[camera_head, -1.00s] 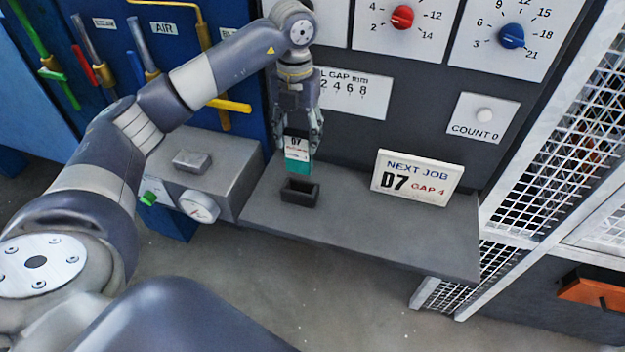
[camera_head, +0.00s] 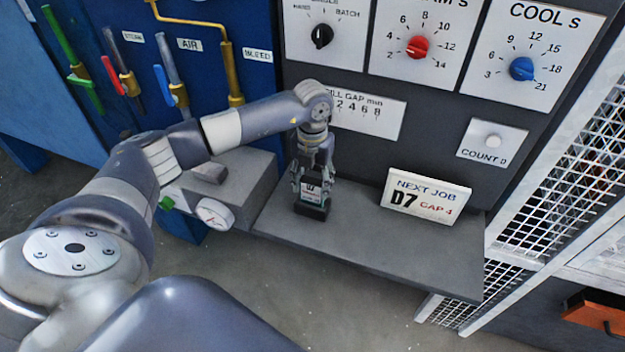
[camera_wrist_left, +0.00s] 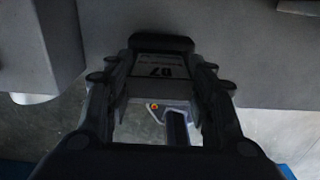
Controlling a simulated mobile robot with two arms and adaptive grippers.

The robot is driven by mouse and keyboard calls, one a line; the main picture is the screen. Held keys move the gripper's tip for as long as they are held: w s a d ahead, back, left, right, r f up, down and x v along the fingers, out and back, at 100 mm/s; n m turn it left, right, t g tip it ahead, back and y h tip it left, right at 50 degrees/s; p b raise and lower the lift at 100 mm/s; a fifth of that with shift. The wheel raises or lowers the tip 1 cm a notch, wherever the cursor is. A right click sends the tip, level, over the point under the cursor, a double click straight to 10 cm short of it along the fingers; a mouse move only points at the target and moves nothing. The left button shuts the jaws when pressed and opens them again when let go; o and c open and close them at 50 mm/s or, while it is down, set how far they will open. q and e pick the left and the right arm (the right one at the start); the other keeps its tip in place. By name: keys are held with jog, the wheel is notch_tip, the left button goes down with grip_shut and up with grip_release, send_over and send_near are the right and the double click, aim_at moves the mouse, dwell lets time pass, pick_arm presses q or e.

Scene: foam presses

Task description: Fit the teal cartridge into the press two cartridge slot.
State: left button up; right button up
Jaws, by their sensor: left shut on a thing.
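My right gripper is in neither view.
A NEXT JOB sign reading D7, GAP 4 (camera_head: 425,197) stands right of the slot on the grey shelf (camera_head: 390,245). A grey box with a gauge (camera_head: 215,213) is to the left. The panel with dials (camera_head: 418,47) rises behind. The shelf's front right is clear.

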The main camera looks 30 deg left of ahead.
pick_arm(q)
jog(key=shift+f, duration=0.1)
jog(key=o, duration=1.4)
jog(key=shift+r, duration=0.25)
notch_tip(320, 180, up, 10)
jog(key=b, duration=0.4)
jog(key=shift+r+b, duration=0.2)
jog(key=shift+b, duration=0.1)
jog(key=shift+r, duration=0.7)
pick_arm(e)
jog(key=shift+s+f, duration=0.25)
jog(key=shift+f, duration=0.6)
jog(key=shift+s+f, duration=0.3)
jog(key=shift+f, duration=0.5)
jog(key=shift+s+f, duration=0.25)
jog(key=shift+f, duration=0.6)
pick_arm(q)
jog(key=shift+d, duration=0.1)
